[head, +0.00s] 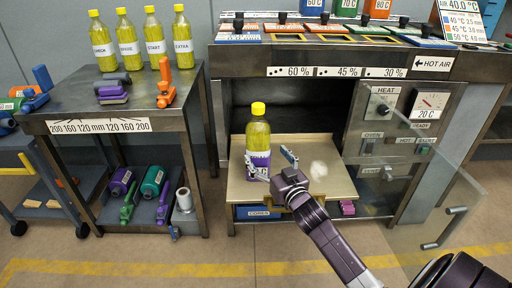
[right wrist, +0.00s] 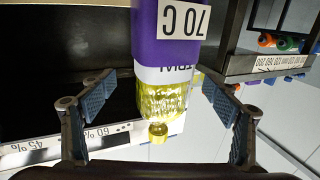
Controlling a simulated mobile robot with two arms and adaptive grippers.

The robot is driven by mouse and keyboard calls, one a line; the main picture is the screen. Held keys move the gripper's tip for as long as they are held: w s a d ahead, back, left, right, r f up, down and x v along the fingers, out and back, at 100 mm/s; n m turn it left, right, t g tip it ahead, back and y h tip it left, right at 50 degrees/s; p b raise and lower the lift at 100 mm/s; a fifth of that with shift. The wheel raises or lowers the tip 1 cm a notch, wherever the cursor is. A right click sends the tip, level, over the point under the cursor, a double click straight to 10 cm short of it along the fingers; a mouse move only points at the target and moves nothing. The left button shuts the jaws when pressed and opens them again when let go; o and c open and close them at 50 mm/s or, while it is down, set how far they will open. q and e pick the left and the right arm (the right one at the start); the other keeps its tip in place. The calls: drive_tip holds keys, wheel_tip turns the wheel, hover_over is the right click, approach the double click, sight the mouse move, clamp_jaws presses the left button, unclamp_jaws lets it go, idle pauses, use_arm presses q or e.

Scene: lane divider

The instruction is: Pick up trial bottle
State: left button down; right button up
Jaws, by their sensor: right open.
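The trial bottle (head: 258,134), with yellow liquid, a yellow cap and a purple band, stands upright on the pulled-out shelf (head: 318,184) of the oven. My right gripper (head: 271,162) is open, with one finger beside the bottle's left edge and the other to its right. In the right wrist view the bottle (right wrist: 166,65) appears upside down between the two spread fingers (right wrist: 158,118), with a gap on each side. Its purple band reads "70 C"; the white label is partly cut off. My left gripper is not in view.
Several similar bottles (head: 155,40) stand on the left table (head: 90,97). A glass door (head: 425,180) stands open at the right of the oven. The shelf right of the gripper is mostly bare.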

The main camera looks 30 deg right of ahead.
drive_tip(key=shift+w+d, duration=0.1)
drive_tip(key=shift+w, duration=0.55)
drive_tip(key=w, duration=0.1)
drive_tip(key=w+b, duration=0.1)
drive_tip(key=w, duration=0.2)
drive_tip(key=shift+d, duration=0.25)
drive_tip(key=shift+w, duration=0.35)
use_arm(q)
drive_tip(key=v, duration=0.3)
use_arm(e)
drive_tip(key=c, duration=2)
drive_tip(key=shift+r, duration=0.2)
drive_tip(key=shift+c, duration=0.5)
